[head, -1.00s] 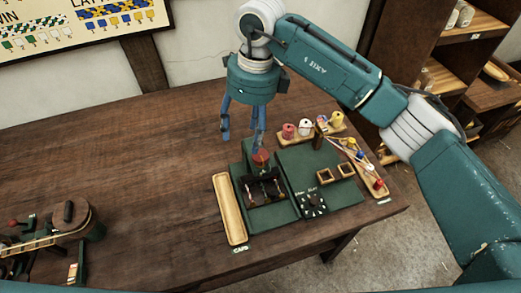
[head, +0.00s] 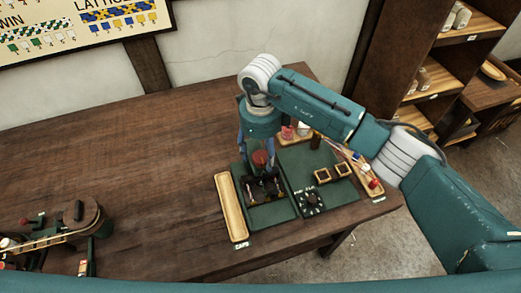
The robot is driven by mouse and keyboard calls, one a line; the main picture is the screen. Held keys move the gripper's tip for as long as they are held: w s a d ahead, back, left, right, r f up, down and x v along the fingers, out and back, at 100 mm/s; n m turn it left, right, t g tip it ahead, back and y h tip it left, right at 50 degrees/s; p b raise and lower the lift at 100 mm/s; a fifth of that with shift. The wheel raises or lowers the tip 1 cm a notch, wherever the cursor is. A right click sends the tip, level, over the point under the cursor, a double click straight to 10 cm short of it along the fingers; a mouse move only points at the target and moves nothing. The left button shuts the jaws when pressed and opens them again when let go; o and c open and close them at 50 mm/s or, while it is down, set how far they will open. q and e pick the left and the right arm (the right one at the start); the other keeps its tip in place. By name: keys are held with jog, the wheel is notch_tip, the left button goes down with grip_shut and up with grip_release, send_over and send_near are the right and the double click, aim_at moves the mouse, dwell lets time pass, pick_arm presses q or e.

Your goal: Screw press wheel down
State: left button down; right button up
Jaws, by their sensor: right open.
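The press (head: 266,190) is a dark device on a green base on the workbench, with a red round top at its back that looks like the press wheel (head: 260,158). My right gripper (head: 256,150) is open and points down just above the press. Its blue fingers are spread, one on each side of the red wheel as seen from here. I cannot tell whether they touch it. The gripper's body hides what lies behind the wheel. My left gripper is not in view.
A long wooden tray (head: 231,208) labelled CAPS lies left of the press. A green board (head: 310,163) with two square wooden frames and a dial is to its right, with spools behind. Another device (head: 75,215) stands at far left. The middle of the bench (head: 130,160) is clear.

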jog(key=c, duration=1.2)
jog(key=shift+o, duration=0.2)
